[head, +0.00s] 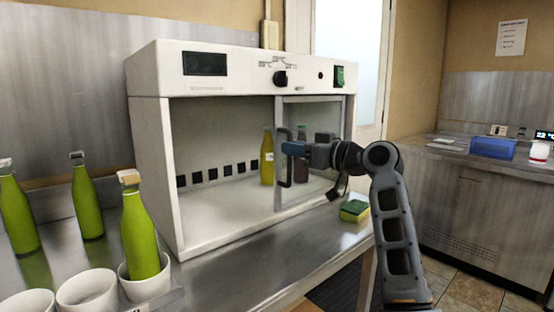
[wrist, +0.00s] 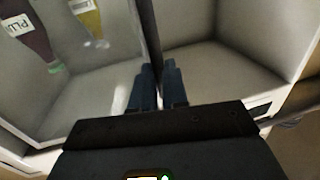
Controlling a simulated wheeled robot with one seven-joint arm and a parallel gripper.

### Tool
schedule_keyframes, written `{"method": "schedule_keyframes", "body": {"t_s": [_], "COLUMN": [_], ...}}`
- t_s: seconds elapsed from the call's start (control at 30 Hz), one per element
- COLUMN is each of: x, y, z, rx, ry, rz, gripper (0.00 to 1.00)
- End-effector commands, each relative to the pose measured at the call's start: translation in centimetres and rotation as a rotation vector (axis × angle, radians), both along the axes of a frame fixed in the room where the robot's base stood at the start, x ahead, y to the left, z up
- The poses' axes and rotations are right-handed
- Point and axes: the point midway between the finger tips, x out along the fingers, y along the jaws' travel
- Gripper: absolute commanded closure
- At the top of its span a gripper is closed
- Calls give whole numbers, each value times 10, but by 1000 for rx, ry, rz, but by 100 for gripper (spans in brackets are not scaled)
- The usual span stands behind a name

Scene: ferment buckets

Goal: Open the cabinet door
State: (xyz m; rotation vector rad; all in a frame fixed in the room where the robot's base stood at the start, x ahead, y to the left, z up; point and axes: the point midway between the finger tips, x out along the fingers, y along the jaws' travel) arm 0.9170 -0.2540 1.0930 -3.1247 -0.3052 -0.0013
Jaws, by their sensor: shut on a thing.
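The white cabinet (head: 148,150) stands on the steel counter. Its framed glass door (head: 318,108) covers the right part of the front and looks about flush with it, while the left part of the front shows the interior. A dark vertical handle (head: 284,174) is on the door's left edge. My gripper (head: 288,149) is shut on this handle near mid height. In the wrist view its two blue fingers (wrist: 156,88) sit on either side of the dark handle bar (wrist: 149,35). A yellow bottle (head: 267,160) and a dark bottle (head: 301,134) stand inside.
Green bottles (head: 140,232) and white cups (head: 88,291) stand at the left on the counter (head: 255,265). A green and yellow sponge (head: 354,210) lies near the counter's right edge, close to my arm. A blue box (head: 492,147) sits on the other counter at right.

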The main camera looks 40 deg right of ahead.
Motion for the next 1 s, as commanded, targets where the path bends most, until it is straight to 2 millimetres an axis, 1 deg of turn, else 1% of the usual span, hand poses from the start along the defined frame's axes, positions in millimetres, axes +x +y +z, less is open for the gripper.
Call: {"method": "schedule_keyframes", "body": {"t_s": [0.03,0.13,0.5,0.53,0.77,1.0], "x": [0,0,0,0,1,0], "y": [-4,-9,-10,-10,-9,-10], "z": [-1,-1,-1,-1,0,0], "rx": [0,0,0,-1,0,0], "ry": [1,1,2,3,2,1], "rz": [-1,0,2,2,2,1], "gripper": [100,100,100,84,62,61]}}
